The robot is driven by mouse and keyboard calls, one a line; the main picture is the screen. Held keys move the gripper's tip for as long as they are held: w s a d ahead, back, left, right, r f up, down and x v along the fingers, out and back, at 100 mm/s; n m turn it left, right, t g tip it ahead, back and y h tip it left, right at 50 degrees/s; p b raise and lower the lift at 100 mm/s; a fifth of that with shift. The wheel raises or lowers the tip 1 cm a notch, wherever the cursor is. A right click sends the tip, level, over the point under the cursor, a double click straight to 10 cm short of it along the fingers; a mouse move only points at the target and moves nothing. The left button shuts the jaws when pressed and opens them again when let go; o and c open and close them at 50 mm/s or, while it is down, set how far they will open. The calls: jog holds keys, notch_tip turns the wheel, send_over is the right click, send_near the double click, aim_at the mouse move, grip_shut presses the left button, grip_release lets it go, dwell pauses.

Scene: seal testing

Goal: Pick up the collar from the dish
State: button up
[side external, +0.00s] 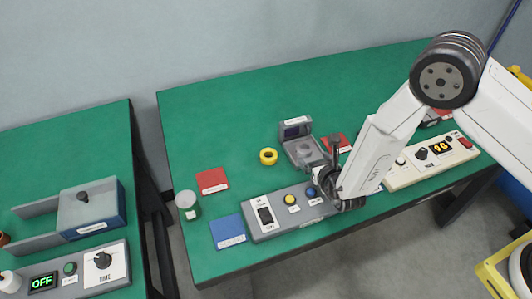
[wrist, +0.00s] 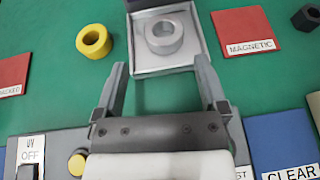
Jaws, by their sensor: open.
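A grey ring-shaped collar (wrist: 164,34) lies flat in a shallow square silver-grey dish (wrist: 190,60) in the wrist view, its hole facing up. In the side view the collar (side external: 305,149) is small, in the dish part of a grey unit with a raised back (side external: 295,129). My gripper (wrist: 161,64) is open and empty, its fingers pointing toward the dish's near edge, with the collar beyond the tips and between their lines. In the side view my gripper (side external: 325,163) is just right of the dish; the far finger is hard to make out.
A yellow ring (side external: 268,157) lies left of the dish. A red MAGNETIC pad (wrist: 243,31) is to its right. A grey switch panel (side external: 263,231) with a yellow button is in front. Green table behind the dish is clear.

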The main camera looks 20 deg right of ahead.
aim_at(303, 144)
jog(key=shift+x, duration=1.25)
jog(key=shift+w+d, duration=0.1)
jog(key=shift+x, duration=2.5)
jog(key=shift+d, duration=0.1)
grip_shut()
jog(key=shift+r, duration=0.15)
